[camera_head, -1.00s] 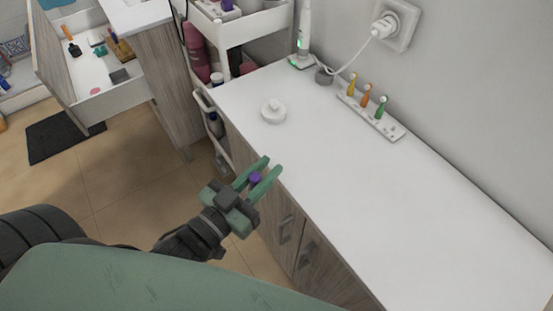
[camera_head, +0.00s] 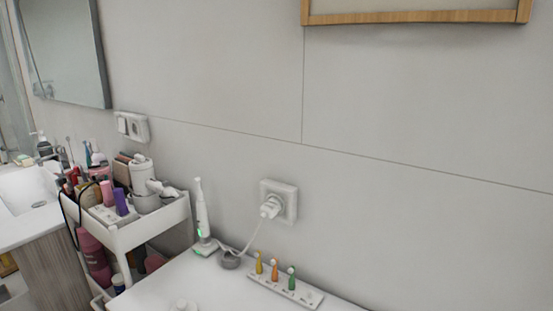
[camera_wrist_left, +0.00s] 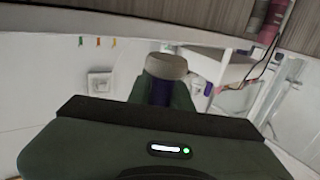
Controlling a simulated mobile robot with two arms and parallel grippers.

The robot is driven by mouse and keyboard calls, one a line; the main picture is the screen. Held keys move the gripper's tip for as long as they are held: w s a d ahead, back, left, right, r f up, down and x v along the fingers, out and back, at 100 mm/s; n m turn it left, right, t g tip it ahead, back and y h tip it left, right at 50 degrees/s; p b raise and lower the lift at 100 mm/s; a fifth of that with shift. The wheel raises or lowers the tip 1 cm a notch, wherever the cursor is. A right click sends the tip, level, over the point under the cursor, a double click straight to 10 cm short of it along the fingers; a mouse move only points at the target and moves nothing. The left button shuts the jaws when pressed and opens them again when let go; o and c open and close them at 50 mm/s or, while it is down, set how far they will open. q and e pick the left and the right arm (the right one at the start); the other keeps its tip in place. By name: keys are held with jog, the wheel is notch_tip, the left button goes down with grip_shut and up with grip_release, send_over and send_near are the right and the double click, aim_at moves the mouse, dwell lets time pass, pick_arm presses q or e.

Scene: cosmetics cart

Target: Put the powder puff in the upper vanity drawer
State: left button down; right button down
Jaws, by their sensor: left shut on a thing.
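The powder puff (camera_wrist_left: 166,66) shows in the left wrist view as a pale rounded pad on a purple handle. My left gripper (camera_wrist_left: 163,88) is shut on it, with a green finger on each side of the purple handle. Neither gripper shows in the head view. The vanity (camera_head: 60,265) stands at the left edge of the head view, with a white sink top and a wood-grain side. Its upper drawer cannot be made out in the current frames.
A white cart (camera_head: 135,236) full of cosmetics stands between the vanity and the white counter (camera_head: 205,285). An electric toothbrush (camera_head: 202,220) and a holder with coloured brush heads (camera_head: 285,290) stand at the counter's back. A wall socket (camera_head: 278,201) has a plug in it.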

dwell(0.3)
pick_arm(q)
jog(key=shift+s+d+m+g+h, duration=0.25)
jog(key=shift+d+m+h, duration=0.65)
jog(key=shift+h, duration=0.5)
jog(key=shift+s+d+m+g+h, duration=0.15)
jog(key=shift+s+d+m+h, duration=0.2)
jog(key=shift+d+m+h, duration=0.8)
jog(key=shift+a+n, duration=0.3)
jog(key=shift+n, duration=0.05)
jog(key=shift+w+r, duration=0.1)
